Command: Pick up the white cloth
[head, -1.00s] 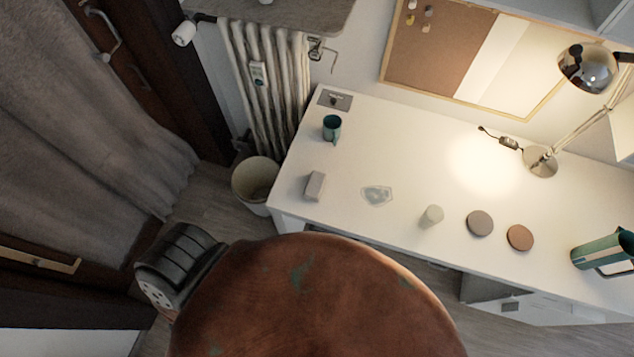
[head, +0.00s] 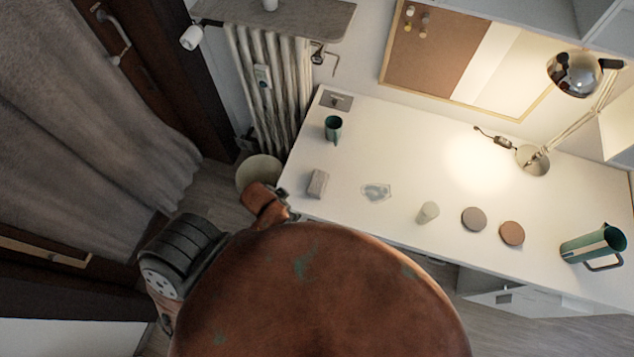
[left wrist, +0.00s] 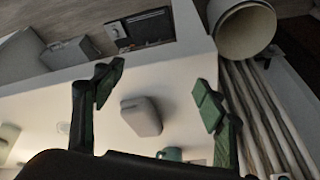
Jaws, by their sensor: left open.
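The likely white cloth is a small pale grey-white folded block (head: 318,184) near the left front edge of the white desk. In the left wrist view this pale block (left wrist: 142,116) lies on the desk top, in the picture between my two fingers. My left gripper (left wrist: 157,90) is open and empty, apart from the block. In the head view my left arm comes up beside the desk's left front corner, and its fingers are mostly hidden. My right gripper is in neither view.
On the desk (head: 380,140) are a teal mug (head: 333,128), a clear glass dish (head: 376,193), a pale cup (head: 428,212), two coasters (head: 474,219), a green jug (head: 592,245) and a lamp (head: 532,160). A waste bin (head: 258,172) stands left of the desk.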

